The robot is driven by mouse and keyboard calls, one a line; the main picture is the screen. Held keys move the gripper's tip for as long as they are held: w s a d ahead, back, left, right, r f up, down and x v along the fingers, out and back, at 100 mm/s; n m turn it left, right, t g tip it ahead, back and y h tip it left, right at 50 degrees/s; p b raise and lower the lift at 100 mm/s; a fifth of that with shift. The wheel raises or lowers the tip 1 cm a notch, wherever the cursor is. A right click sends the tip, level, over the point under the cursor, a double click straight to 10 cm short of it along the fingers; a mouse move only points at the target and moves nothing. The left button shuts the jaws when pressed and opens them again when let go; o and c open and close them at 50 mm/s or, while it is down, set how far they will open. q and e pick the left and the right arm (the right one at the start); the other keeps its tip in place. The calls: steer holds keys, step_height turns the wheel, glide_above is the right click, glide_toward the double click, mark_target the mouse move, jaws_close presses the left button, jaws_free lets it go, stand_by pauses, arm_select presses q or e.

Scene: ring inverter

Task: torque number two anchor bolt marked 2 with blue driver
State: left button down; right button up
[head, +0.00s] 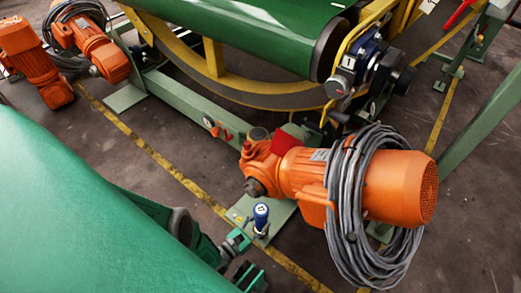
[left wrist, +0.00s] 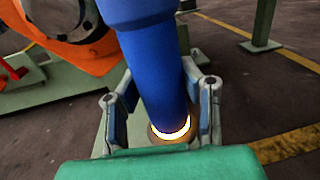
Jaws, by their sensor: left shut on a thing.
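The blue driver (head: 261,214) stands close to upright over the green foot plate (head: 283,214) beside the orange motor. My left gripper (head: 240,238) is shut on the driver, with its fingers on either side of the shaft. In the left wrist view the driver (left wrist: 153,70) passes down between the fingers of my left gripper (left wrist: 162,105). A bright white and yellow glowing ring (left wrist: 172,132) shows at the driver's lower end, above a brownish round surface. The anchor bolt and its number 2 mark cannot be made out; the driver and gripper cover that spot. My right gripper is out of view.
A large orange motor (head: 402,190) with coiled grey cable (head: 345,215) stands right of the driver. A green conveyor roller (head: 240,25) and yellow ring frame (head: 215,60) lie behind. More orange motors (head: 30,65) stand far left. Yellow lines (head: 150,150) cross the floor.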

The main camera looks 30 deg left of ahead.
mark_target(256, 220)
arm_select(q)
steer(key=shift+d+f, duration=0.1)
steer(key=shift+d, duration=0.15)
stand_by(0.3)
steer(key=shift+s+a+f, duration=0.1)
steer(key=shift+a+f, duration=0.05)
steer(key=shift+a, duration=0.15)
stand_by(0.6)
steer(key=shift+r+p, duration=2.25)
steer(key=shift+r, duration=0.35)
